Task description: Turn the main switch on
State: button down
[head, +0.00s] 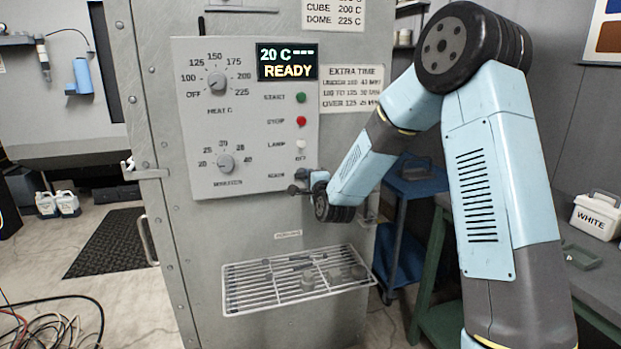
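The grey control panel (245,120) is on the front of the oven cabinet. Its lit display (287,62) reads "20 C" and "READY". Below it are a green START button (301,97), a red STOP button (301,121) and a pale LAMP control (301,145). The bottom label in this column (275,175) is too blurred to read surely. My gripper (296,189) is at the panel's lower right corner, beside that label. The control there is hidden or too small to make out, so I cannot tell the main switch's position or any contact. The fingers are too small to judge.
Two dials (217,83) are on the panel's left side. A white wire rack (298,280) holding small grey parts projects below my gripper. A blue cart (415,185) and a bench with a WHITE box (597,214) stand at right. Cables (50,325) lie on the floor at left.

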jog(key=shift+d+f, duration=0.15)
jog(key=shift+f, duration=0.15)
jog(key=c, duration=1.6)
grip_release()
jog(key=o, duration=0.4)
jog(key=shift+r, duration=0.15)
jog(key=shift+o, duration=0.2)
jog(key=v, duration=1.3)
jog(key=shift+s, duration=0.35)
